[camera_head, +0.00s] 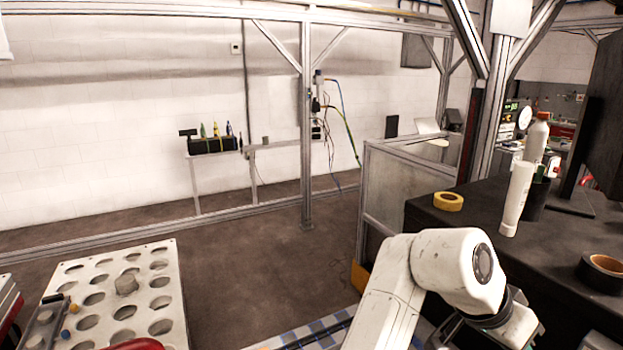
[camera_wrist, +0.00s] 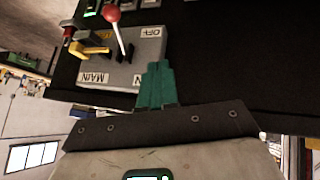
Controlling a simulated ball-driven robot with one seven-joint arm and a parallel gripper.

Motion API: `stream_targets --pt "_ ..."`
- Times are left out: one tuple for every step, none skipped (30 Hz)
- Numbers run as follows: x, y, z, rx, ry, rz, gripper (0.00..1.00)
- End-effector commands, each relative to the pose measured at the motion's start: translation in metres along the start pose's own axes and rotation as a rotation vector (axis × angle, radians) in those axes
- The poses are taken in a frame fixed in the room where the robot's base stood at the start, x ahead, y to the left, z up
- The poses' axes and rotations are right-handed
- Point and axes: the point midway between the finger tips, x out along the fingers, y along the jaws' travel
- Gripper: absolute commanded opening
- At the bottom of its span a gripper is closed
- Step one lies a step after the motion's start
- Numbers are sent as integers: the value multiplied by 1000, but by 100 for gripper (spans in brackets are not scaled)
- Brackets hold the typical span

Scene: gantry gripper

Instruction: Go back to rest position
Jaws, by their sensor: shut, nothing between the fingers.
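My gripper (camera_wrist: 158,70) shows in the wrist view with its teal fingers together and nothing between them. Its fingertips overlap the edge of a grey switch box (camera_wrist: 128,68) labelled MAIN and OFF. I cannot tell whether they touch it. The box carries a lever with a red ball (camera_wrist: 111,13) and a yellow handle (camera_wrist: 88,50). In the head view my white arm is bent at the lower right, and its fingers are not clearly seen there.
In the head view, a dark workbench (camera_head: 447,216) at the right holds a yellow tape roll (camera_head: 448,201), a white bottle (camera_head: 515,198) and a black tape roll (camera_head: 604,272). A white panel with round holes (camera_head: 73,270) is at the lower left. Open floor (camera_head: 265,255) lies between.

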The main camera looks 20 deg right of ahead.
Motion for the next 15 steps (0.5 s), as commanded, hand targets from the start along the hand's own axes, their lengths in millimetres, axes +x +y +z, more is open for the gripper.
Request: stream_targets --pt "7 -1 -7 -10 36 -20 0" --pt "11 -2 -11 -20 57 -38 0" --pt "15 -5 -16 -40 87 -65 0" --pt "19 -7 -19 -58 110 -85 0" --pt "23 -10 -22 -80 133 -108 0" --pt "28 -14 -25 -113 163 -136 0" --pt "31 -17 -26 -142 183 -157 0" --pt "35 -20 -26 -171 201 -178 0" --pt "40 -24 -26 -214 224 -204 0" --pt "44 -27 -24 -251 240 -224 0" --pt "48 -30 -22 -287 253 -241 0" --pt "54 -34 -18 -340 268 -267 0" --pt "58 -36 -14 -382 277 -284 0" --pt "63 -39 -9 -424 284 -301 0" --pt "70 -42 -1 -484 290 -325 0"
